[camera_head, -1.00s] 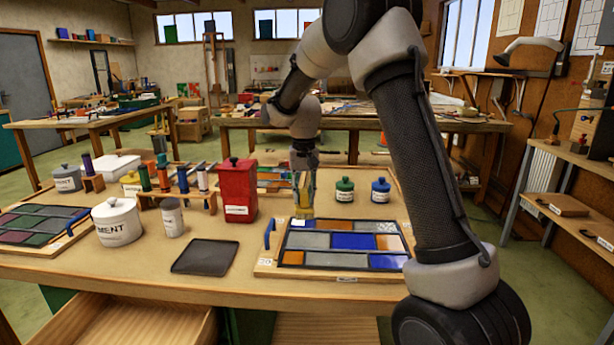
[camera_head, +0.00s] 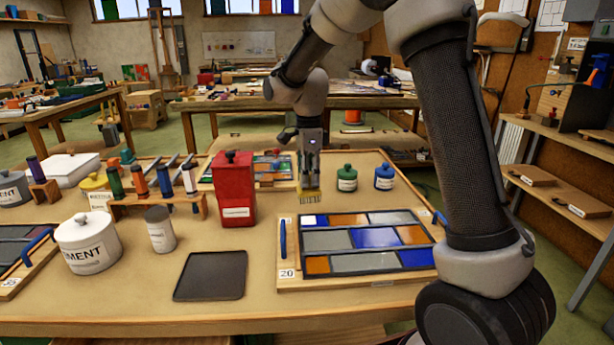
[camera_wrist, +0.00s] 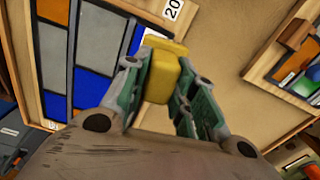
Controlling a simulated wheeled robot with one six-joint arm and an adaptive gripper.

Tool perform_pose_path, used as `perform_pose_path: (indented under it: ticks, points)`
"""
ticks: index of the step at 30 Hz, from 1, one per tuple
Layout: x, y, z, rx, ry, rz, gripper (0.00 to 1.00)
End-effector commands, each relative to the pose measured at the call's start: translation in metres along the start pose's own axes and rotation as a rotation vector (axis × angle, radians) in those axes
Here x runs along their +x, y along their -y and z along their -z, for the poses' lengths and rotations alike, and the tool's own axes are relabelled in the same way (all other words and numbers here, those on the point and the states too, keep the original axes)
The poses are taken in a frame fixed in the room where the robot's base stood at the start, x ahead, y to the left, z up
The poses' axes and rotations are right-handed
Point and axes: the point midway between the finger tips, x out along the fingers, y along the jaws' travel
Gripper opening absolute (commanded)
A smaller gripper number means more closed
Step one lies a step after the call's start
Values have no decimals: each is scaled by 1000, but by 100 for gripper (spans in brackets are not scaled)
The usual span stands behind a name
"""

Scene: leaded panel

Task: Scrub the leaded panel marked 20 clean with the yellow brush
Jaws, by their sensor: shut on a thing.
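The leaded panel marked 20 (camera_head: 350,263) lies on the table in a wooden frame, with blue, orange, grey and white panes between dark leads. A blue handle (camera_head: 283,239) is at its left side. My gripper (camera_head: 309,181) is shut on the yellow brush (camera_head: 309,196), bristles down, at the far left corner of the panel. In the wrist view the green-sided fingers (camera_wrist: 160,95) hold the yellow brush (camera_wrist: 162,75) beside the panel (camera_wrist: 92,55). I cannot tell whether the bristles touch anything.
A red canister (camera_head: 234,192) stands left of the brush. Green (camera_head: 347,178) and blue (camera_head: 384,177) jars stand to its right. A dark tray (camera_head: 211,275) lies left of the panel. A white cement pot (camera_head: 87,243) stands further left. Bare tabletop lies around the tray.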

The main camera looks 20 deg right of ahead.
Motion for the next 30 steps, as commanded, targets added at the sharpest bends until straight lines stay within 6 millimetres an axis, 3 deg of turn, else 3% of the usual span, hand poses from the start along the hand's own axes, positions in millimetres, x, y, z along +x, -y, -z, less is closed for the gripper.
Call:
perform_pose_path:
  ticks: [6,21,30]
  points:
    - [2,-4,-6,116,0,-1,7]
    - [46,-4,-5,118,0,0,7]
    - [51,-4,-5,118,0,0,7]
